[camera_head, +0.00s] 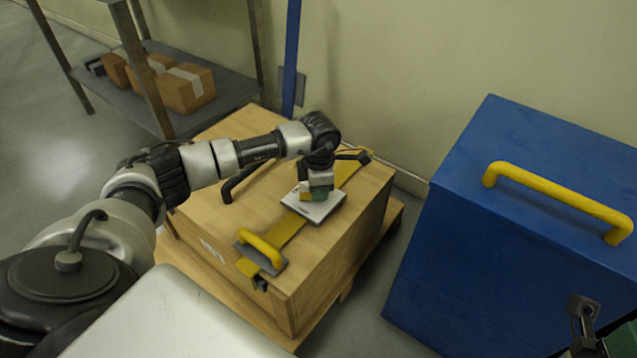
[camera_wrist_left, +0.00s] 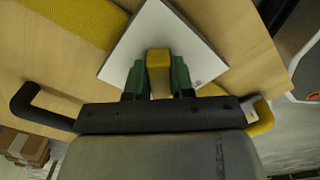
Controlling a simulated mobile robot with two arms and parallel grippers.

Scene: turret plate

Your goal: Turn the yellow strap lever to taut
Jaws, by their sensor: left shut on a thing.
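A wooden crate (camera_head: 222,232) has a wide yellow strap (camera_head: 287,229) running across its top. A square white plate (camera_head: 325,208) with small dark markings lies on the strap; it also shows in the left wrist view (camera_wrist_left: 197,52). My left gripper (camera_head: 317,193) points down over this plate. In the left wrist view its green fingers (camera_wrist_left: 158,78) are shut on the yellow strap lever (camera_wrist_left: 158,60), a yellow block over the plate. The gripper hides most of the lever in the head view. Part of my right gripper (camera_head: 600,338) shows at the bottom right corner; its jaw opening is unclear.
A yellow handle (camera_head: 262,250) on a grey base sits at the strap's near end. A black handle (camera_head: 240,182) stands on the crate's left side. A blue box (camera_head: 470,225) with a yellow handle (camera_head: 555,195) stands right. A shelf (camera_head: 228,95) holds cartons behind left.

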